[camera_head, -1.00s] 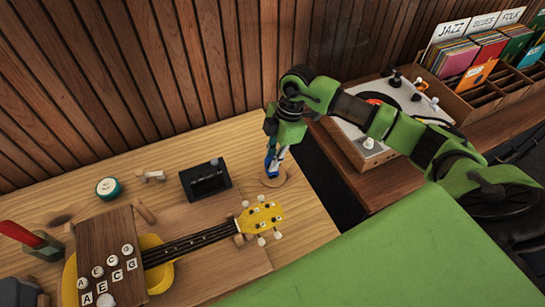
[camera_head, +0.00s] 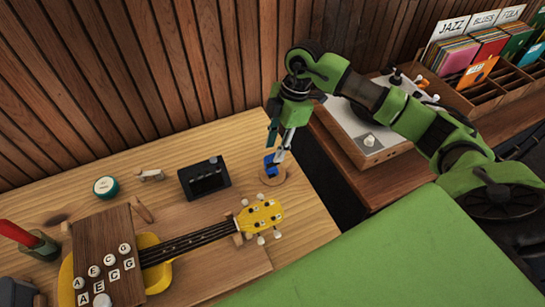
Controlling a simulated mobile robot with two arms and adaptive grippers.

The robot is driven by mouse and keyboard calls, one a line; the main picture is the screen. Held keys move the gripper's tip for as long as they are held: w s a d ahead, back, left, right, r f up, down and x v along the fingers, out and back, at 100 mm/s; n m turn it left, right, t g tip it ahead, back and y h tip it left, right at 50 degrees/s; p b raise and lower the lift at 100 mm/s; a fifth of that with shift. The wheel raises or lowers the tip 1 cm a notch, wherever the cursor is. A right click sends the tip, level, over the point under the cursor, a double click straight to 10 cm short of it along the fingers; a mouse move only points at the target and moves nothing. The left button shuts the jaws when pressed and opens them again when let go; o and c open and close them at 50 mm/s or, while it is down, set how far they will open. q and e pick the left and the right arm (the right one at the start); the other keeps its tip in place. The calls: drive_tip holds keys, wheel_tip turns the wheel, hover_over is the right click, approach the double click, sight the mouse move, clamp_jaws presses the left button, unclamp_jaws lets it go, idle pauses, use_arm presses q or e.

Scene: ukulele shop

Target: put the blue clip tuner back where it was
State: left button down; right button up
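The blue clip tuner (camera_head: 269,167) rests on a round wooden disc (camera_head: 273,178) near the right end of the workbench. My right gripper (camera_head: 279,149) is just above and slightly right of the tuner, pointing down. Its two fingers are spread, with a gap between them and nothing visibly held. One fingertip is close to the tuner, and I cannot tell whether they touch. A yellow ukulele (camera_head: 160,255) lies on the bench, its headstock (camera_head: 260,217) just in front of the disc. My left gripper is not in view.
A black box (camera_head: 204,179) with knobs stands left of the disc. A green-rimmed round tin (camera_head: 106,187) is farther left. A wooden board (camera_head: 90,240) with lettered knobs lies over the ukulele body. A turntable (camera_head: 365,135) and record crates (camera_head: 475,100) are at the right.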

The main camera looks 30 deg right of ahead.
drive_tip(key=b+v, duration=0.1)
drive_tip(key=v, duration=0.6)
drive_tip(key=shift+r, duration=0.15)
